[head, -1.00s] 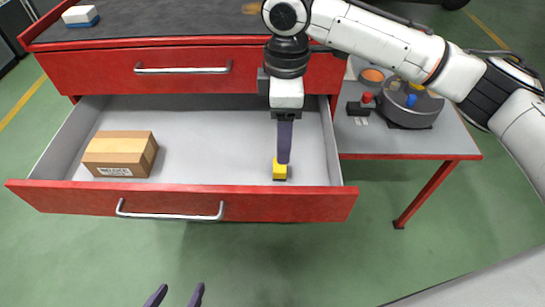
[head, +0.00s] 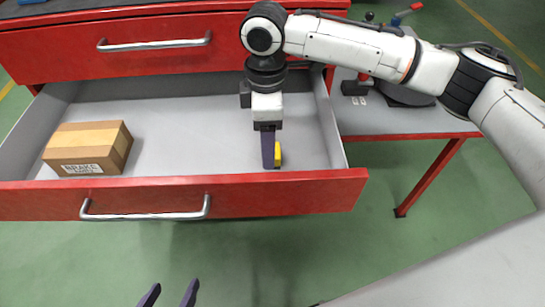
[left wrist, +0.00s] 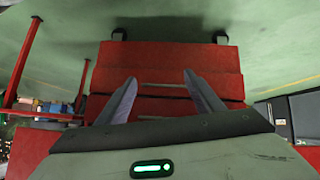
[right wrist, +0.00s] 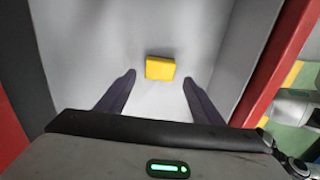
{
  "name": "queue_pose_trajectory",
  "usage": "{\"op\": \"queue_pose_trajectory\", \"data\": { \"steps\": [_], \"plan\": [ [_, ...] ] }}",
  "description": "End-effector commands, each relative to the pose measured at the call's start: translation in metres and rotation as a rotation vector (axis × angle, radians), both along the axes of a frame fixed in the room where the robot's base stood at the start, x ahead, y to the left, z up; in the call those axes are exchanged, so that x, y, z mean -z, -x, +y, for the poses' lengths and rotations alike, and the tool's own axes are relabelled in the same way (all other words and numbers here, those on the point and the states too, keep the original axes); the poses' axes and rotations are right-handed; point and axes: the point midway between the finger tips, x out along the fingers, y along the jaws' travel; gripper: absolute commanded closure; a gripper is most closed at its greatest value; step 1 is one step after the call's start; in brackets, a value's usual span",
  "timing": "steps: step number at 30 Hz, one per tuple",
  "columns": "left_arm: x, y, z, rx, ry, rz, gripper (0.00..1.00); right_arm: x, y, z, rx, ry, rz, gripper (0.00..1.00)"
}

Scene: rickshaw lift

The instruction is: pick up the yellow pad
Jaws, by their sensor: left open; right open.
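The yellow pad (head: 278,154) lies on the drawer floor near the front right, partly hidden behind a finger in the head view. In the right wrist view the pad (right wrist: 160,68) shows whole, slightly beyond the fingertips and roughly centred between them. My right gripper (right wrist: 160,78) is open, points down into the drawer and holds nothing. In the head view the right gripper (head: 268,166) overlaps the pad. My left gripper (head: 170,295) is open and empty, low in front of the drawer; its fingers also show in the left wrist view (left wrist: 160,80).
The red drawer (head: 250,195) is pulled open, with walls around the pad. A cardboard box (head: 88,148) sits at its left. A grey side table (head: 400,121) with a red-handled device stands at the right. Green floor in front is clear.

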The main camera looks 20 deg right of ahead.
Motion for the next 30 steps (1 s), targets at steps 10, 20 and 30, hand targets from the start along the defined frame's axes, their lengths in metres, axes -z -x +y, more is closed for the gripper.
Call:
{"op": "queue_pose_trajectory", "data": {
  "steps": [10, 20, 30],
  "plan": [
    [0.008, -0.012, -0.01, 0.04, -0.003, 0.028, 0.39, 0.036, -0.001, 0.003, -0.001, 0.0, -0.001, 0.39],
    [0.008, -0.012, -0.009, 0.038, -0.003, 0.029, 0.39, 0.035, -0.001, 0.002, -0.001, 0.0, 0.0, 0.66],
    [0.008, -0.012, -0.009, 0.038, -0.002, 0.029, 0.39, 0.034, -0.001, 0.002, -0.001, 0.0, -0.001, 0.83]
  ]
}}
